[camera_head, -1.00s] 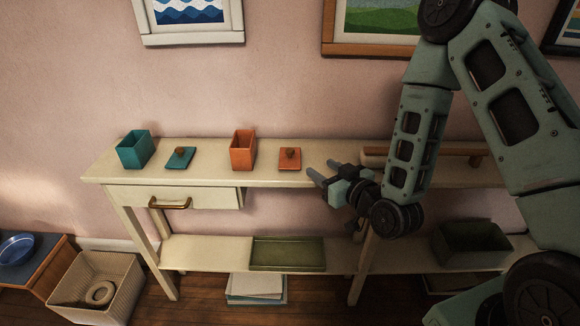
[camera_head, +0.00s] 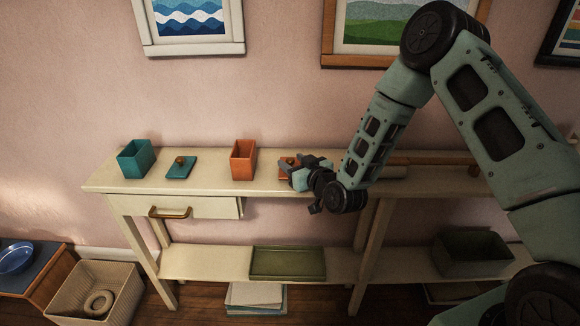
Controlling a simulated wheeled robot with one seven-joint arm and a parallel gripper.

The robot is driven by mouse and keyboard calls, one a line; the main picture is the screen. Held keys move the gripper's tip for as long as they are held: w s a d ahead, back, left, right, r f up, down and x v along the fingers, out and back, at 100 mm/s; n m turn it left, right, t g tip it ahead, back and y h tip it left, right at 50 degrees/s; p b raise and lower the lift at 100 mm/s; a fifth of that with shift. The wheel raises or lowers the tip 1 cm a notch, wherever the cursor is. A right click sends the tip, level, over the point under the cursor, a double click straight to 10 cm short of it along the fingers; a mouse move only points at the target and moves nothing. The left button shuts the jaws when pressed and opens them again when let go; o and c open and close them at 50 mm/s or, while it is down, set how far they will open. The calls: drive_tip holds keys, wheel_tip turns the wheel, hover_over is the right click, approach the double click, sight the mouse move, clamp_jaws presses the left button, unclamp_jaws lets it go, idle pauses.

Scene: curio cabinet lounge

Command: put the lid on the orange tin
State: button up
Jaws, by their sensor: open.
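The orange tin (camera_head: 243,161) stands upright on the cream console table's top, and its top is open. The orange lid (camera_head: 285,161) lies on the tabletop just right of the tin, with most of it hidden behind my gripper. My gripper (camera_head: 290,165) is open, in front of or over the lid; I cannot tell if it touches the lid. A teal tin (camera_head: 135,160) stands open at the table's left end, with a teal lid (camera_head: 180,170) with a brown knob beside it.
The cream table (camera_head: 212,172) has a drawer with a brass handle (camera_head: 171,213). A wooden bar-like object (camera_head: 430,158) lies on the top at right, partly behind my arm. A green tray (camera_head: 288,264) and a dark green bin (camera_head: 472,250) are on the lower shelf. A basket (camera_head: 70,290) stands at lower left.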

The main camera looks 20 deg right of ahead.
sight(290, 159)
drive_tip(key=shift+x, duration=1.1)
clamp_jaws()
drive_tip(key=shift+r, duration=0.1)
wheel_tip(290, 159, up, 10)
drive_tip(key=shift+f, duration=0.1)
